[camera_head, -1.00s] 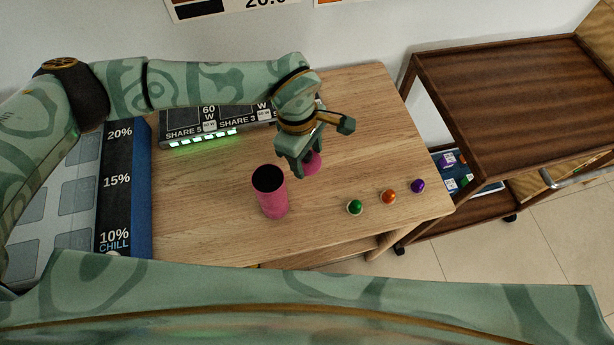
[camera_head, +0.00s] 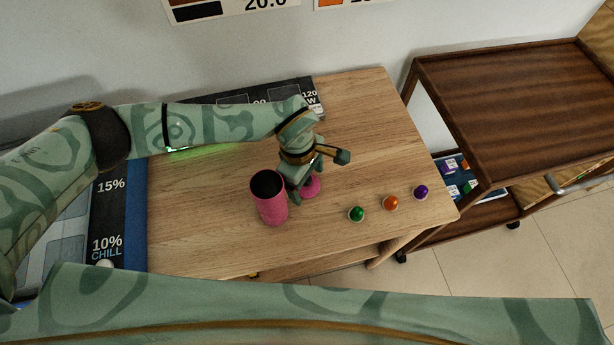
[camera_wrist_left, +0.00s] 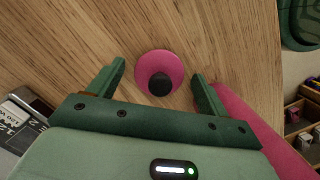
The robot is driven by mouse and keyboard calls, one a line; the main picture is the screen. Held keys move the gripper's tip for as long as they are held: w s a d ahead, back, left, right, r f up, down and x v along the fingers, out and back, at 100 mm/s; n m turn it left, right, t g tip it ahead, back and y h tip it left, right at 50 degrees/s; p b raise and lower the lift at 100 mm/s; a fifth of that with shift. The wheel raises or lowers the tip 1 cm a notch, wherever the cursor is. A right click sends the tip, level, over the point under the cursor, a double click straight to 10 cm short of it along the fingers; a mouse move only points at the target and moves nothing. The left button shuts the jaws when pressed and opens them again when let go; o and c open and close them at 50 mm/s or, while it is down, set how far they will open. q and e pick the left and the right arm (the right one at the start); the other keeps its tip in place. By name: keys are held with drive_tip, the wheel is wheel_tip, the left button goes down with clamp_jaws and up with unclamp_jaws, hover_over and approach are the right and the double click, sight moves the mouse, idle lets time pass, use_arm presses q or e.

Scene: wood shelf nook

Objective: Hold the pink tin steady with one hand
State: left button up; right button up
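The pink tin (camera_head: 272,205) is an open-topped cylinder with a dark inside, upright on the wooden table (camera_head: 200,240). A pink round lid with a black knob (camera_head: 313,187) lies just right of it and also shows in the left wrist view (camera_wrist_left: 145,65). My left gripper (camera_head: 305,186) is open and empty, pointing down over the lid, close beside the tin. In the left wrist view its fingers (camera_wrist_left: 158,76) stand on either side of the lid. The tin (camera_wrist_left: 262,130) is partly hidden behind the right finger there. My right gripper is not seen.
Green (camera_head: 356,214), orange (camera_head: 391,203) and purple (camera_head: 421,192) balls sit in a row to the right. A blue-edged panel (camera_head: 135,215) is at the left. A dark sign (camera_head: 312,92) stands at the back. A brown trolley (camera_head: 490,90) is at the right.

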use_arm(q)
drive_tip(key=shift+r, duration=0.1)
wheel_tip(320, 180, up, 12)
drive_tip(key=a+p, duration=0.1)
drive_tip(key=p, duration=0.1)
drive_tip(key=shift+w+a+p, duration=0.3)
drive_tip(key=shift+w, duration=0.1)
drive_tip(key=shift+r, duration=0.1)
